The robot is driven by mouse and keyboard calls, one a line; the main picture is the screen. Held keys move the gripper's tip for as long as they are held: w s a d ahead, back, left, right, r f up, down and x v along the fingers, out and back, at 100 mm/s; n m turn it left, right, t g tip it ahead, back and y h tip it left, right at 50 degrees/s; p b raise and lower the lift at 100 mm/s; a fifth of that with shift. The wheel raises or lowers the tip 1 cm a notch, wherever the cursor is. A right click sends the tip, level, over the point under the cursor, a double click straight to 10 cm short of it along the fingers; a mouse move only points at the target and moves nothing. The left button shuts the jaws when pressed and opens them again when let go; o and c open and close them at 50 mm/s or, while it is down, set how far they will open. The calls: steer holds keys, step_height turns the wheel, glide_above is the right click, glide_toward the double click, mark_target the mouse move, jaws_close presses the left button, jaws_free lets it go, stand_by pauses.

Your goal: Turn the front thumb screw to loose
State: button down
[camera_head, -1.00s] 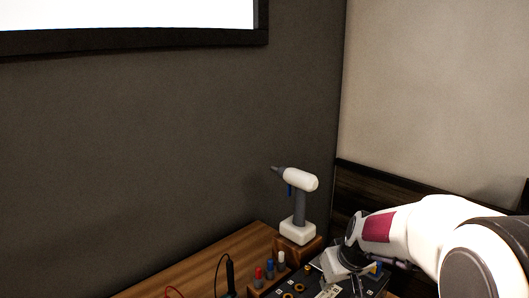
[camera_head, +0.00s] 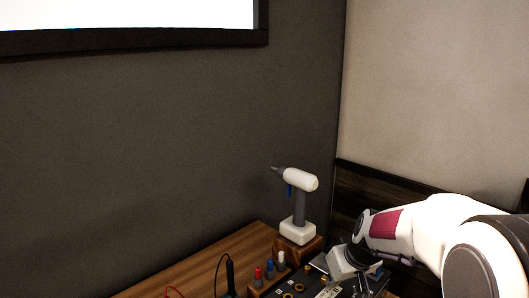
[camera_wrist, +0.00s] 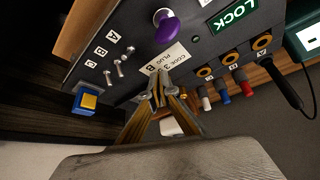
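A dark panel (camera_wrist: 205,45) fills the upper part of the wrist view. A purple knob (camera_wrist: 166,26) stands out from it near the top; I cannot tell whether this is the front thumb screw. No other part is clearly that screw. My gripper (camera_wrist: 158,88) is in front of the panel, below the knob and apart from it, by a white label reading "CODE: 3 PLUG: B" (camera_wrist: 167,61). Its fingertips are drawn together, with nothing visible held between them. In the head view my gripper (camera_head: 358,284) is over the panel, and its tips are hard to make out.
The panel carries toggle switches (camera_wrist: 120,69), a blue-and-yellow button (camera_wrist: 87,101), brass-ringed sockets (camera_wrist: 205,72) and a green LOCK sign (camera_wrist: 233,14). Red, blue and white plugs (camera_head: 258,275) stand beside it. A white-and-grey drill-like tool (camera_head: 299,205) stands behind on a wooden block.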

steer(key=shift+d+r, duration=0.1)
stand_by(0.6)
steer(key=shift+s+d, duration=0.15)
steer(key=shift+s, duration=0.1)
stand_by(0.3)
steer(key=shift+r, duration=2.95)
steer(key=shift+s+a+r, duration=0.15)
steer(key=shift+a+r, duration=0.35)
steer(key=shift+a, duration=0.35)
steer(key=shift+f, duration=0.15)
